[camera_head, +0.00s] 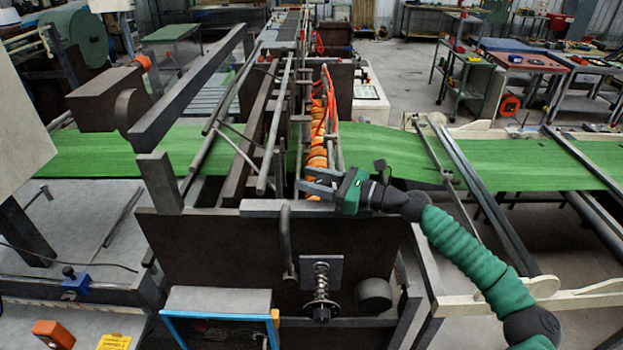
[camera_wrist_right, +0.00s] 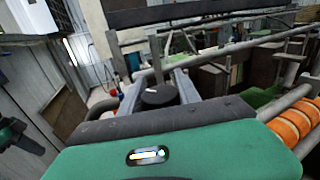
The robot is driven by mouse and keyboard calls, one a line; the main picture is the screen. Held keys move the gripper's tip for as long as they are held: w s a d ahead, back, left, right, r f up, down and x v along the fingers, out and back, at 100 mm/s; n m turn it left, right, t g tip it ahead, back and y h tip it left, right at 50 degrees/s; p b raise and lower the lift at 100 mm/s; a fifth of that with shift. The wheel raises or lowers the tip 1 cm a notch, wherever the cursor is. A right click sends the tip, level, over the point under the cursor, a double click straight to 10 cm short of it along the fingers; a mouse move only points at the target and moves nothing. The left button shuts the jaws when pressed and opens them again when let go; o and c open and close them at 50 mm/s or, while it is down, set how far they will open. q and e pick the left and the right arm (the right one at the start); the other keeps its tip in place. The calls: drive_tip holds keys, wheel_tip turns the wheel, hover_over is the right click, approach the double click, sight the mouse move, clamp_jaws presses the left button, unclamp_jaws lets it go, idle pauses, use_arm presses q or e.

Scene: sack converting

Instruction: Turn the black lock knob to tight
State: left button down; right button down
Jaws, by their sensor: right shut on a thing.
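The black lock knob (camera_wrist_right: 158,96) shows in the right wrist view as a round dark cap between the two grey fingers of my right gripper (camera_wrist_right: 157,88). The gripper is shut on it. In the head view my right gripper (camera_head: 308,180) reaches in from the right over the top of the dark machine frame, with its fingers pointing left. The knob is hidden there by the fingers, and I cannot tell how far it is turned. My left gripper does not show in the head view.
Orange rollers (camera_head: 317,155) and red hoses (camera_head: 327,95) run just behind my right gripper. A green web (camera_head: 500,165) crosses the machine on both sides. A bent metal handle (camera_head: 287,240) and a spring-loaded shaft (camera_head: 321,285) stand on the front plate below. Long metal bars extend above left.

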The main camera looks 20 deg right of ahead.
drive_tip(key=shift+d+r, duration=0.15)
drive_tip(key=shift+r, duration=0.05)
